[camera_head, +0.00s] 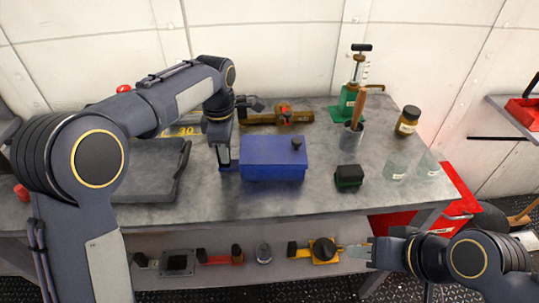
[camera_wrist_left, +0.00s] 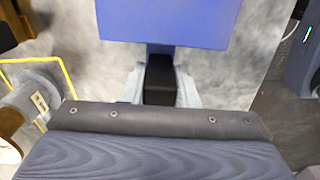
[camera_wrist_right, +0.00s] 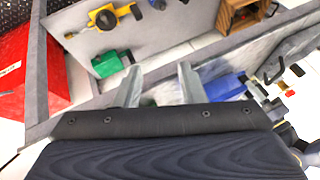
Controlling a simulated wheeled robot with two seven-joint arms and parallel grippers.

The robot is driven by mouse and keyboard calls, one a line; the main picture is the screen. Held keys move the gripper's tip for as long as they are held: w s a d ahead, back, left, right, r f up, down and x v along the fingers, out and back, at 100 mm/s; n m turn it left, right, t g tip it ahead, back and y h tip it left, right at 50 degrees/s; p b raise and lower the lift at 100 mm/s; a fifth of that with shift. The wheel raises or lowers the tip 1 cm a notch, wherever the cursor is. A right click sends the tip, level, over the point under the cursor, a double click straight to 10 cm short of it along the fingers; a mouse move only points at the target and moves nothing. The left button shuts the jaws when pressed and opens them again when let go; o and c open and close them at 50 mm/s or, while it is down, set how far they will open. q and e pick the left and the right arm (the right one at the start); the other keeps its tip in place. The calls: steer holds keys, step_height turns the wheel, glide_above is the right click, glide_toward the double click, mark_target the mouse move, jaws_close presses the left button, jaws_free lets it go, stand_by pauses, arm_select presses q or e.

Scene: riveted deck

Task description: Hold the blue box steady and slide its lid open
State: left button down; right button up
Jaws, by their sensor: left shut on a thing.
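The blue box (camera_head: 272,172) stands on the grey bench with its lid (camera_head: 270,146) on top. A small dark knob (camera_head: 296,144) stands up near the lid's right end. My left gripper (camera_head: 228,167) is low at the box's left side. In the left wrist view its fingers (camera_wrist_left: 160,88) are shut on a black grip block joined to the blue box (camera_wrist_left: 165,22). My right gripper (camera_head: 358,252) is open and empty, in front of the bench and below its top, apart from the box. It also shows in the right wrist view (camera_wrist_right: 160,82).
A black-and-green block (camera_head: 349,177) sits right of the box, with clear glassware (camera_head: 396,170) beyond. A cup (camera_head: 352,137) with a wooden-handled tool, a green pump (camera_head: 348,102) and a brown jar (camera_head: 408,121) stand behind. A dark tray (camera_head: 150,172) lies left. Several items sit on the lower shelf.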

steer(key=shift+o, duration=1.1)
steer(key=shift+w+r, duration=0.2)
steer(key=shift+r, duration=0.05)
step_height(320, 180, up, 14)
steer(key=n+g+h, duration=0.1)
steer(key=n+h, duration=0.2)
steer(key=n, duration=0.2)
glide_above(297, 140)
steer(key=s+d, duration=0.2)
steer(key=s, duration=0.3)
steer(key=shift+y, duration=0.3)
steer(key=x, duration=1.1)
steer(key=shift+a, duration=0.2)
steer(key=shift+c, duration=0.4)
jaws_close()
